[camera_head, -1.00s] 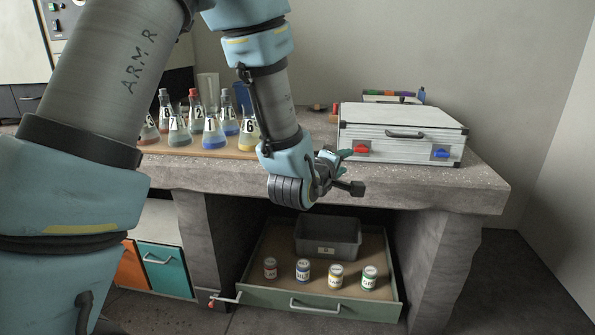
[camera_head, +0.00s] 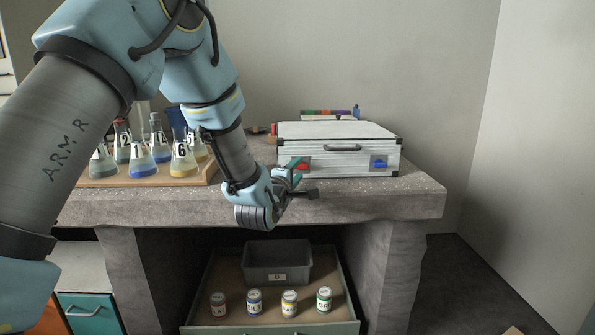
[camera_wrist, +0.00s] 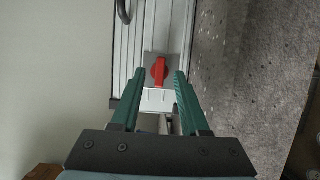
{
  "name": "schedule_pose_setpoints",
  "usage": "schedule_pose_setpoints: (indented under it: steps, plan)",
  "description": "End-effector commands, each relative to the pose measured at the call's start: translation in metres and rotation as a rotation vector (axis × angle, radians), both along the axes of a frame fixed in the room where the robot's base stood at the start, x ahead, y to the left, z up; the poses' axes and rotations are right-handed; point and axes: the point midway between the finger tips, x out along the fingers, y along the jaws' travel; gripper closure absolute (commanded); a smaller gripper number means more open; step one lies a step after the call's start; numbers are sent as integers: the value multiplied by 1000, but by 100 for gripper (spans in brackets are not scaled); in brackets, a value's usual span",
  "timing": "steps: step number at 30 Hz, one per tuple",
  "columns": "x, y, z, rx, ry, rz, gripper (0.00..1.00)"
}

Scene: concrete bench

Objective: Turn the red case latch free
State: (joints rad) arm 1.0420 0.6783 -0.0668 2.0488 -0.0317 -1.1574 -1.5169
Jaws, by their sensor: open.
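A silver case (camera_head: 345,158) with ribbed sides and a dark handle (camera_head: 342,147) stands closed on the bench. Its red latch (camera_head: 301,165) is at the front left, partly hidden by my gripper in the head view. A blue latch (camera_head: 379,163) is at the front right. My gripper (camera_head: 295,170) is just in front of the red latch. In the wrist view the red latch (camera_wrist: 159,71) sits on a grey plate, between and just beyond the two green fingertips (camera_wrist: 160,78). The jaws are open and I see no contact with the latch.
A wooden tray (camera_head: 205,178) with several numbered flasks stands left on the concrete bench (camera_head: 400,200). Below, an open drawer (camera_head: 225,270) holds a grey bin (camera_head: 277,262) and several labelled cans. Small coloured items (camera_head: 325,112) lie behind the case.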

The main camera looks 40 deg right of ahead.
Motion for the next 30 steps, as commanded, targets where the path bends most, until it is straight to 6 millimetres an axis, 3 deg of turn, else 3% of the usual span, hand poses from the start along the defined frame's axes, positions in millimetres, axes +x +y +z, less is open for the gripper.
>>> schedule_pose_setpoints:
  steps: [12, 24, 30]
  plan:
    - [4, -8, 0, 1, 0, 0, 55]
    - [4, -7, 0, 1, 0, 0, 100]
    - [4, -7, 0, 1, 0, 0, 100]
